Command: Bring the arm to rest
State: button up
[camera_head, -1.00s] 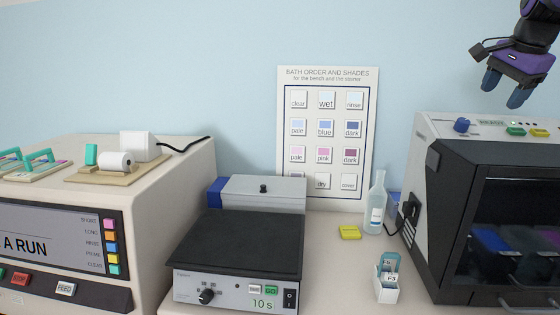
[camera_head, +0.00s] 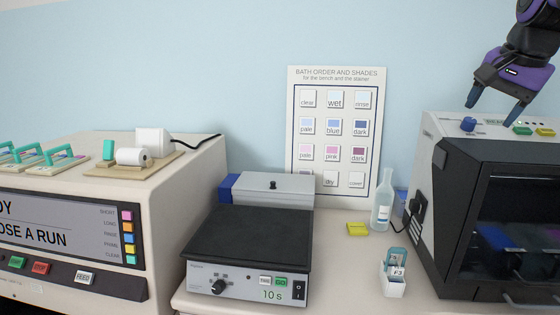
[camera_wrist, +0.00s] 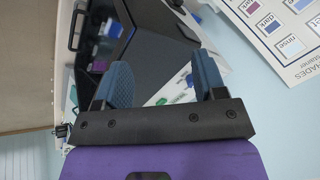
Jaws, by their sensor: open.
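My gripper (camera_head: 496,108) is in the upper right of the head view, above the top of the black-fronted cabinet (camera_head: 440,190). Its two blue fingertips are spread apart with nothing between them. In the wrist view my gripper (camera_wrist: 165,85) also shows open, with the cabinet's dark front beyond its fingers. In the head view the fingertips overlap the cabinet's back top edge, near a blue knob (camera_head: 468,124); I cannot tell how far apart they are in depth.
A heating plate (camera_head: 250,240) showing 10 s stands at the middle. A stainer with a screen (camera_head: 60,228) is at left. A clear bottle (camera_head: 382,205), a yellow block (camera_head: 357,229) and a small white holder (camera_head: 394,280) stand between plate and cabinet. A chart (camera_head: 335,130) stands behind.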

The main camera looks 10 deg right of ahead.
jog(key=s+a+f+n, duration=1.1)
jog(key=s+a, duration=0.3)
jog(key=s, duration=0.1)
jog(key=shift+s+a+f+n+y, duration=0.15)
jog(key=shift+s+f+n+y, duration=0.15)
jog(key=shift+s+f+n, duration=0.1)
